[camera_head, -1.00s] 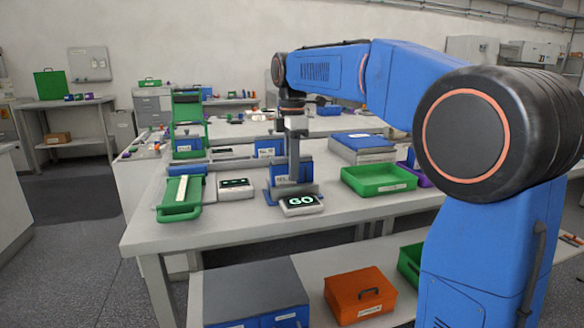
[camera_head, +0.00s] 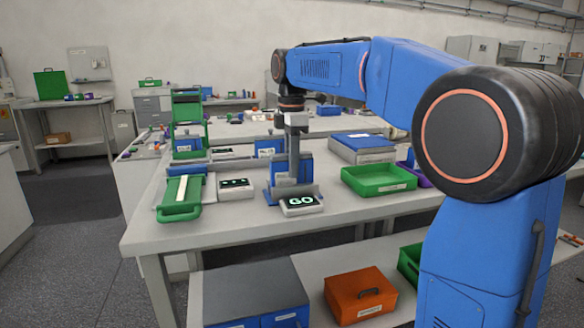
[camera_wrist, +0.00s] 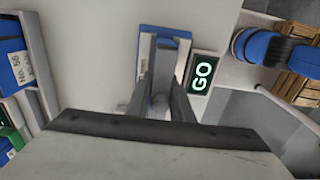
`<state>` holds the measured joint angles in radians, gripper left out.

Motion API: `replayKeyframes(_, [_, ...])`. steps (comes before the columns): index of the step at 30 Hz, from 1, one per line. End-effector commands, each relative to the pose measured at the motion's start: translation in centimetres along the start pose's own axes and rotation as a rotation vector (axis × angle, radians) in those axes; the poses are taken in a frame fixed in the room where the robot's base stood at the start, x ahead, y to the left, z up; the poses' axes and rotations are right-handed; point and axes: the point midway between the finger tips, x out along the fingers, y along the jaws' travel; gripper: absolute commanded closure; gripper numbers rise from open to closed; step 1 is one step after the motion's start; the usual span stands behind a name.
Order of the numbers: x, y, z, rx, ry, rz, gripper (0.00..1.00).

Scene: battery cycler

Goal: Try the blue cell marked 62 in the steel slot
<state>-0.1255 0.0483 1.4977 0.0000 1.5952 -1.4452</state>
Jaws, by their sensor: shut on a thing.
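The blue cell (camera_head: 305,165) stands upright at the steel slot (camera_head: 306,190) near the table's front edge, partly hidden by my fingers. Its number cannot be read now. My gripper (camera_head: 291,168) points straight down and is shut on the cell. In the wrist view the fingers (camera_wrist: 165,85) reach down to the slot's blue and grey fixture (camera_wrist: 165,35). I cannot tell how deep the cell sits in the slot. A small display (camera_head: 301,205) in front of the slot reads GO; it also shows in the wrist view (camera_wrist: 203,74).
A green tray (camera_head: 378,181) stands to the right, with a grey and blue box (camera_head: 362,147) behind it. To the left are a second display (camera_head: 236,188) and a green fixture (camera_head: 180,198). Another blue cell (camera_head: 187,144) stands farther back.

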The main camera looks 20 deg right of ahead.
Motion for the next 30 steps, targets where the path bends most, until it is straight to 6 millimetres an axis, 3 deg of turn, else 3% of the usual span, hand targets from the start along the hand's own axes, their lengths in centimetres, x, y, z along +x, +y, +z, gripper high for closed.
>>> replayKeyframes(30, [-3.8,0.0,0.0,0.0,0.0,0.001,1.0])
